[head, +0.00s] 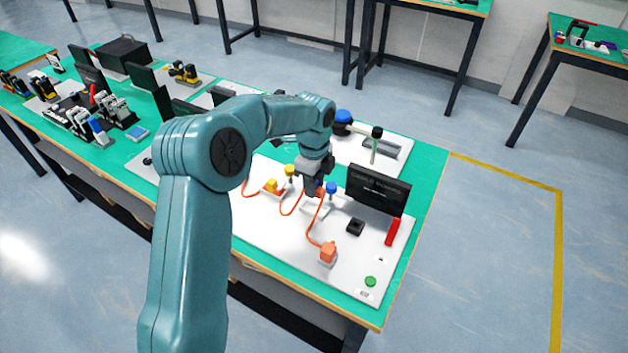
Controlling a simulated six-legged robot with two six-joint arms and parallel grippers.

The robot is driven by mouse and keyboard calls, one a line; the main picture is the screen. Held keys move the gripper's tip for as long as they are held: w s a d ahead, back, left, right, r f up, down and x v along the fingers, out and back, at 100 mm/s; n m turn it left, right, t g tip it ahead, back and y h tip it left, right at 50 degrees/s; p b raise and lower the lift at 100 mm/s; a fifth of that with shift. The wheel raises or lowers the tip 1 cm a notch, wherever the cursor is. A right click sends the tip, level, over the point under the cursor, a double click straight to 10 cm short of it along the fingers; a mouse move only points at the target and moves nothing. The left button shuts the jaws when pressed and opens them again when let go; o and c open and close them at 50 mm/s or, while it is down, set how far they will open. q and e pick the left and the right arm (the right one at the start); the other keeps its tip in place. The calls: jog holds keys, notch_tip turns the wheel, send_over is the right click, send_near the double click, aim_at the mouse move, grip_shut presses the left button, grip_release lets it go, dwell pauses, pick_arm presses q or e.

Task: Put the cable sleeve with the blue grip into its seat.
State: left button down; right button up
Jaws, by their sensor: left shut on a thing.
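My left gripper (314,190) reaches down over the white board from above and is shut on the cable sleeve with the blue grip (320,192). Only a bit of orange and blue shows at the jaws; the rest is hidden by the gripper. An orange cable runs from there down to an orange block (328,252) near the board's front. My right gripper is not in view.
The white board (285,235) also holds a yellow grip (270,185), a yellow-topped post (290,171), a black block (355,227), a dark screen (377,190), a red bar (393,232) and a green button (370,281). The board's front middle is mostly clear.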

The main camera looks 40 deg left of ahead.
pick_arm(q)
jog(key=shift+f+b, duration=1.2)
jog(key=shift+f, duration=0.9)
jog(key=shift+p, duration=0.3)
jog(key=shift+f, duration=0.2)
jog(key=shift+f+b, duration=0.7)
jog(key=shift+f, duration=0.2)
jog(key=c, duration=0.8)
grip_release()
jog(key=shift+o, duration=0.2)
notch_tip(320, 180, up, 16)
jog(key=shift+r+p, duration=0.2)
jog(key=shift+p, duration=0.4)
